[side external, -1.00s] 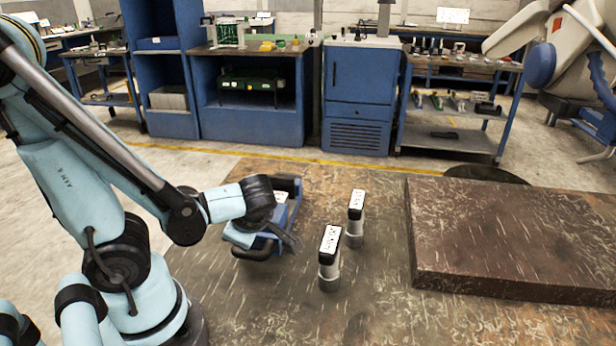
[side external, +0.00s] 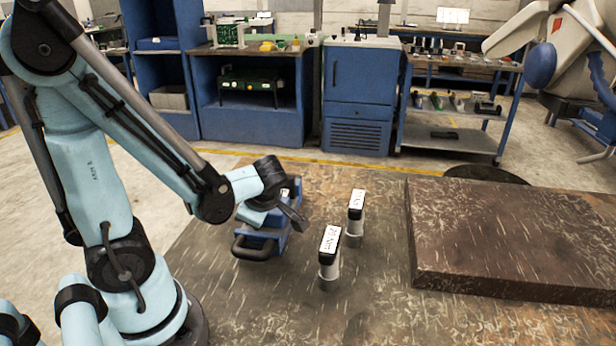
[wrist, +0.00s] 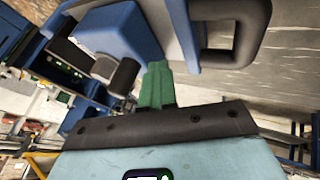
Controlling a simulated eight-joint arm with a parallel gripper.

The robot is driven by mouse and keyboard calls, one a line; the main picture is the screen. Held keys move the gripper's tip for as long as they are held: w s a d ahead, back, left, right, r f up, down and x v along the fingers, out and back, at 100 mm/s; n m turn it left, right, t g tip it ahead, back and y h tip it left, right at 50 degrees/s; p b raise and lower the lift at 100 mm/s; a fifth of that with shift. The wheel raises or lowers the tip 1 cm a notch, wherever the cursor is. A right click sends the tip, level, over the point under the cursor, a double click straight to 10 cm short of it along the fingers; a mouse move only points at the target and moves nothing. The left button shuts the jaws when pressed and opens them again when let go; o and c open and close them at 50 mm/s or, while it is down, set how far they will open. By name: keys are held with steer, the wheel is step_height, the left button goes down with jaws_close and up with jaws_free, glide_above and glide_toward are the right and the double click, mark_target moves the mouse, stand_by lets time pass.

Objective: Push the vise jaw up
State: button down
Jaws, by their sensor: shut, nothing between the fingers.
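The blue vise (side external: 262,240) stands on the brown work surface, with a dark loop handle (side external: 248,252) at its near left end. My gripper (side external: 300,222) is over the vise's right side and hides much of its middle, including the jaw area. In the wrist view, the green fingers of my gripper (wrist: 155,84) are together and hold nothing. Blue parts of the vise (wrist: 115,30) and the dark handle (wrist: 258,35) lie just beyond them. I cannot tell whether the fingers touch the vise.
Two upright dark-and-silver cylinders with white labels, a nearer one (side external: 329,260) and a farther one (side external: 355,220), stand close to the right of the vise. A thick brown slab (side external: 510,235) lies farther right. The front of the work surface is clear.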

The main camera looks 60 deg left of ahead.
steer(key=shift+w+a, duration=0.15)
steer(key=shift+w, duration=0.05)
steer(key=s+d, duration=0.3)
steer(key=shift+d+r, duration=0.25)
steer(key=shift+r, duration=0.05)
steer(key=w+v, duration=0.1)
steer(key=v, duration=0.8)
steer(key=w+d+m+t+h, duration=0.2)
steer(key=w+m+t+h, duration=0.1)
steer(key=m, duration=1)
steer(key=w+d+m+t+h, duration=0.2)
steer(key=w+m+t+h, duration=0.1)
steer(key=m, duration=0.9)
steer(key=shift+w+d+r+m+h, duration=0.2)
steer(key=shift+w+r+m+h, duration=0.15)
steer(key=shift+w+h, duration=0.3)
